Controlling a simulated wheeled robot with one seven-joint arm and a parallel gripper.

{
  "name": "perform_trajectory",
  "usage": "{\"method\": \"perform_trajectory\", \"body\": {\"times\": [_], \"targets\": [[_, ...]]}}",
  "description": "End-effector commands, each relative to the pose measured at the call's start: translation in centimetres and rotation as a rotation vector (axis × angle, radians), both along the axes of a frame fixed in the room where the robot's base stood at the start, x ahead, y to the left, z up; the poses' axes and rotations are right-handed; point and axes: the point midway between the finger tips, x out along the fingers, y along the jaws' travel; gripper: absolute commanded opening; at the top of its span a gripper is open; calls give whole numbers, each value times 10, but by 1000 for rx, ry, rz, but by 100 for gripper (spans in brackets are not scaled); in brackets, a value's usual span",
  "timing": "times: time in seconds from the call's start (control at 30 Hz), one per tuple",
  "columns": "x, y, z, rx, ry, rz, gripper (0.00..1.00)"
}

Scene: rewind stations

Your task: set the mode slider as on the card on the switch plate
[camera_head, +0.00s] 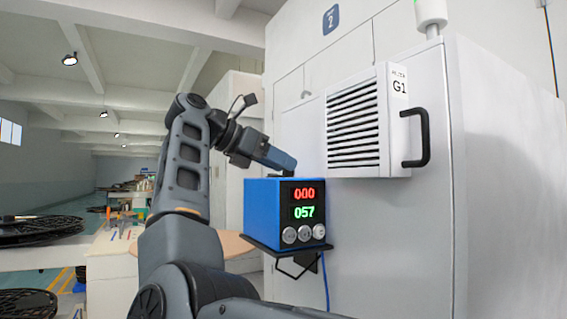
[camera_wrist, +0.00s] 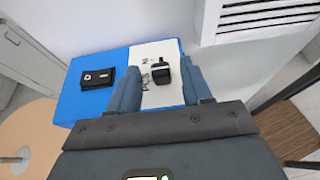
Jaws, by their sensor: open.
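In the wrist view, a white plate (camera_wrist: 170,98) with small, partly readable lettering lies on top of the blue box (camera_wrist: 75,101). A black slider knob (camera_wrist: 161,73) stands on this plate, just beyond and between my fingertips. My gripper (camera_wrist: 161,83) is open, one finger on each side of the knob's line, with nothing held. Whether a finger touches the knob cannot be told. In the head view, my gripper (camera_head: 284,160) is tilted down just above the blue box (camera_head: 260,212); the knob is hidden there. I cannot make out a card.
A black switch (camera_wrist: 97,78) sits left of the plate. The box front shows red 000 and green 057 above round knobs (camera_head: 304,234), on a black bracket (camera_head: 287,253). A louvred panel marked G1 (camera_head: 355,125) with a black handle (camera_head: 424,138) is close on the right.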

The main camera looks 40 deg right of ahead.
Motion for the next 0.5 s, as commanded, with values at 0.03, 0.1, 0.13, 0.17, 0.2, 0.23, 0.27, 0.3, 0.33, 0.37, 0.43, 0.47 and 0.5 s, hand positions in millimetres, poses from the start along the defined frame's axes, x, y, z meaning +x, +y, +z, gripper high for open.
{"method": "perform_trajectory", "body": {"times": [0.03, 0.1, 0.13, 0.17, 0.2, 0.23, 0.27, 0.3, 0.33, 0.37, 0.43, 0.47, 0.5], "targets": [[-2, -5, -1, -1, -1, -3, 49], [-3, -9, -3, -2, 0, -1, 49], [-3, -10, -4, -2, 0, 0, 49], [-3, -11, -4, -2, 0, 0, 49], [-3, -11, -4, -2, 0, 0, 49], [-4, -12, -5, -2, -1, 1, 49], [-4, -12, -5, -2, -1, 1, 49], [-4, -12, -5, -2, -1, 1, 49], [-4, -12, -5, -2, -1, 1, 49], [-4, -12, -5, -2, -1, 1, 49], [-4, -12, -5, -2, -1, 1, 49], [-4, -12, -5, -2, -1, 1, 46], [-4, -12, -5, -2, -1, 1, 42]]}}
